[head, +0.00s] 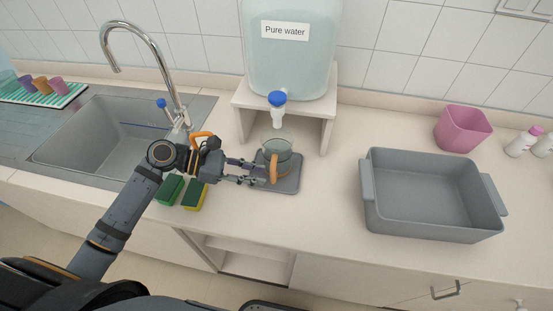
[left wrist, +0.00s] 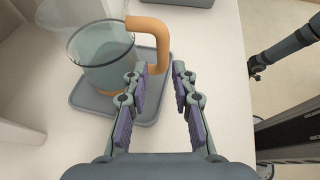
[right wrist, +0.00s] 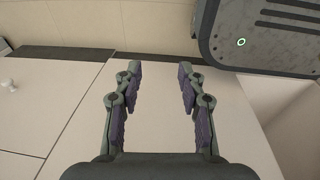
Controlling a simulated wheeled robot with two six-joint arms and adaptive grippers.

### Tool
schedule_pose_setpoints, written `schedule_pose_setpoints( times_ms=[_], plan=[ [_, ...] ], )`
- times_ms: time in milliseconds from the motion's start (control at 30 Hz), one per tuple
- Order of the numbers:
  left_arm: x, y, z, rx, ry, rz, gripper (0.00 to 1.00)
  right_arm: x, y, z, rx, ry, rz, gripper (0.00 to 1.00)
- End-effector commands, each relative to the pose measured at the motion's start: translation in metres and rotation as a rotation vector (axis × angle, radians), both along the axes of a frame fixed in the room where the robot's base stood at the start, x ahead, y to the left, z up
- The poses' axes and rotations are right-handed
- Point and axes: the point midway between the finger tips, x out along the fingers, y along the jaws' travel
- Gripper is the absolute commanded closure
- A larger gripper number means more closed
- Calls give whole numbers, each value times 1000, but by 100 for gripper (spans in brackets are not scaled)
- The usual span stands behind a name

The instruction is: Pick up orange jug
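The orange jug (head: 278,157) has a clear body and an orange handle and base. It stands on a small grey tray (head: 284,186) under the tap of the water tank. My left gripper (head: 259,171) is beside the jug on the handle side. In the left wrist view the jug (left wrist: 105,60) is at the upper left, and the left gripper (left wrist: 164,70) is open. The orange handle (left wrist: 162,48) is just beyond its fingertips, not clearly between them. My right gripper (right wrist: 159,72) is open and empty, facing cabinet fronts.
The water tank (head: 290,52) stands on a beige stand (head: 240,103) behind the jug. Two green and yellow sponges (head: 195,195) lie near my left wrist. The sink (head: 95,135) is at left. A grey basin (head: 430,230) and pink container (head: 463,130) are at right.

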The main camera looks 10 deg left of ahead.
Motion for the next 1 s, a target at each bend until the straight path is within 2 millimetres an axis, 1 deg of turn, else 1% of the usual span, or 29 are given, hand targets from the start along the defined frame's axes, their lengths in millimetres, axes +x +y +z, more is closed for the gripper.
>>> schedule_pose_setpoints(
  times_ms=[100, 300, 400, 500, 733, 900, 933, 1000],
  plan=[
    [1, -6, 0, -5, -2, 1, 74, -3, 0, 1, 0, 5, 0, 60],
    [5, -34, -7, -8, -1, 2, 74, -16, 1, 5, 1, 25, -2, 60],
    [8, -43, -13, -6, -1, 1, 74, -19, 1, 5, 1, 30, -1, 60],
    [9, -48, -15, -3, -1, 0, 74, -19, 1, 5, 1, 30, -1, 60],
    [9, -49, -17, 0, -1, 0, 74, -17, 1, 5, 1, 27, -2, 60],
    [9, -49, -17, 0, -1, 0, 97, -15, 1, 5, 1, 24, -2, 60],
    [9, -49, -17, 0, -1, 0, 100, -15, 1, 5, 1, 24, -2, 60],
    [9, -48, -17, 0, -1, 0, 100, -15, 1, 5, 1, 24, -2, 60]
  ],
)
